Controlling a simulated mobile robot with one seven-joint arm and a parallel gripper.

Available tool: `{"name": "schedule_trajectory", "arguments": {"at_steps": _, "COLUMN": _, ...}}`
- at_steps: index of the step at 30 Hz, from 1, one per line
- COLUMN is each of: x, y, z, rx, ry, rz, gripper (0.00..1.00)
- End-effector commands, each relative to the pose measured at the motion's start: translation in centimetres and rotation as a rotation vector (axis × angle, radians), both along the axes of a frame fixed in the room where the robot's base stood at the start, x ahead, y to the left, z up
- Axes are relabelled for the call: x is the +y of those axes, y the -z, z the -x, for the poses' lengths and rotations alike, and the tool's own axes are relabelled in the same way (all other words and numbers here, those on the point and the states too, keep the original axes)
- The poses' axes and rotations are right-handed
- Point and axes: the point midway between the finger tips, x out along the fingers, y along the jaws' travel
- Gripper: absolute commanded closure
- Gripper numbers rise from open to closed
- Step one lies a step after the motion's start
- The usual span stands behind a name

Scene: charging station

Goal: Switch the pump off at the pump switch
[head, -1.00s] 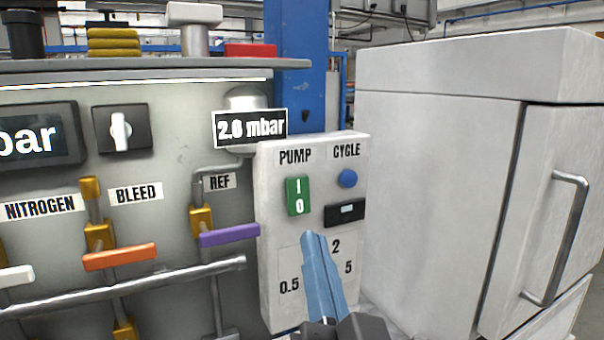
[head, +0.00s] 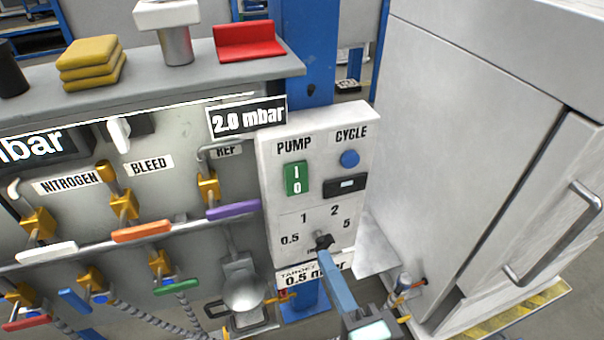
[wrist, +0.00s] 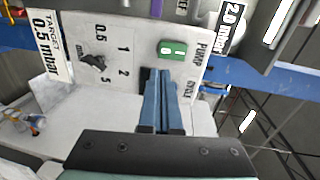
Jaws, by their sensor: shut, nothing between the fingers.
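The pump switch (head: 296,178) is a small green rocker marked I and 0 under the word PUMP on a white control box (head: 270,218). I cannot tell which half is pressed in. It also shows in the wrist view (wrist: 172,50), just above and right of the fingertips. My gripper (head: 323,254) has blue fingers, shut together and empty. In the head view its tips overlap the area just below the dial (head: 324,241), lower than the switch. In the wrist view the tips (wrist: 160,72) point at the box near the switch; contact is not clear.
A blue CYCLE button (head: 350,158) and a small black display (head: 345,186) sit right of the switch. Valves with coloured handles, such as the purple one (head: 233,212), line the panel to the left. A grey cabinet (head: 460,140) stands at the right.

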Motion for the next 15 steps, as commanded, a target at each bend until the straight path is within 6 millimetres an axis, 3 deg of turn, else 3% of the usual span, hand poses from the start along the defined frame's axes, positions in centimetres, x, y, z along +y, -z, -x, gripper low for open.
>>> {"name": "schedule_trajectory", "arguments": {"at_steps": 15, "x": 0.07, "y": -0.08, "z": 0.39, "rx": 0.022, "ry": -0.003, "rz": -0.039, "gripper": 1.0}}
